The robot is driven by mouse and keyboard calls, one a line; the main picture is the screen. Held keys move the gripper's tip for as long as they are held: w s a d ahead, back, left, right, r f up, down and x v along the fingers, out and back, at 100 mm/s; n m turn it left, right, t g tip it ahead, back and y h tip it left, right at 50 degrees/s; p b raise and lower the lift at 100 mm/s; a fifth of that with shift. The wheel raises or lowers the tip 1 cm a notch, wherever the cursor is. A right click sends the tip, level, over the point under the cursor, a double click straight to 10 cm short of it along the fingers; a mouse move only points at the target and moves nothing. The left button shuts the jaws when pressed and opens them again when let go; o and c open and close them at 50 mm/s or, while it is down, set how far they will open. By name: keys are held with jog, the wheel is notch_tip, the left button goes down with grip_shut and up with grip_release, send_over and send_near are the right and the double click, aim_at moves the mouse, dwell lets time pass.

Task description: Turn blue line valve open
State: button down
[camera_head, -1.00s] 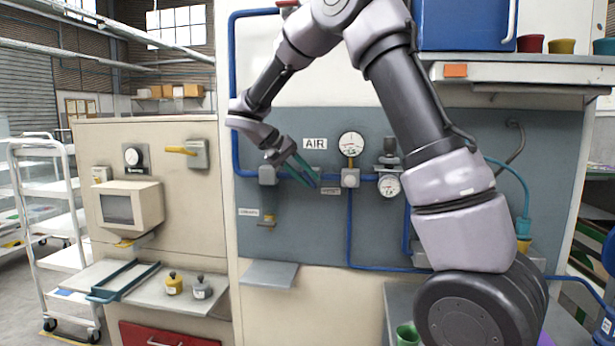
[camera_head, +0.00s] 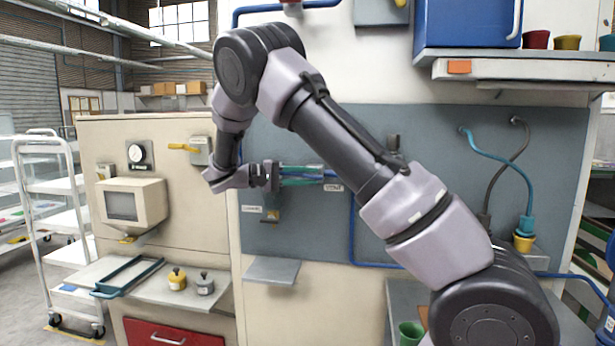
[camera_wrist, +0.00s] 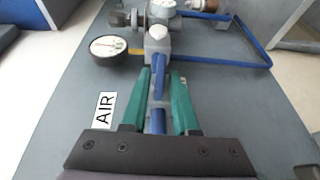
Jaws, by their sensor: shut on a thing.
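The blue air line runs across the grey panel (camera_head: 420,125). My gripper (camera_head: 322,175) reaches in from the left, its teal fingers nearly level in the head view. In the wrist view my gripper (camera_wrist: 161,74) is shut on the blue valve handle (camera_wrist: 159,84), with one finger on each side. The handle looks roughly in line with the blue pipe (camera_wrist: 158,122) behind it. A pale fitting block (camera_wrist: 157,42) sits just beyond the fingertips. The white AIR label (camera_wrist: 104,109) lies left of the fingers. My arm hides the gauges and much of the line in the head view.
A round gauge (camera_wrist: 108,48) stands out from the panel near the fingertips. A grey shelf (camera_head: 272,270) juts out below the gripper. A blue box (camera_head: 468,24) stands on the upper right shelf. A beige cabinet with a monitor (camera_head: 135,201) is at left.

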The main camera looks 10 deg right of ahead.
jog(key=shift+h, duration=0.4)
jog(key=shift+f, duration=0.1)
jog(key=c, duration=0.9)
grip_release()
jog(key=shift+a, duration=0.1)
jog(key=a, duration=1)
jog(key=shift+a, duration=0.35)
jog(key=shift+a, duration=0.1)
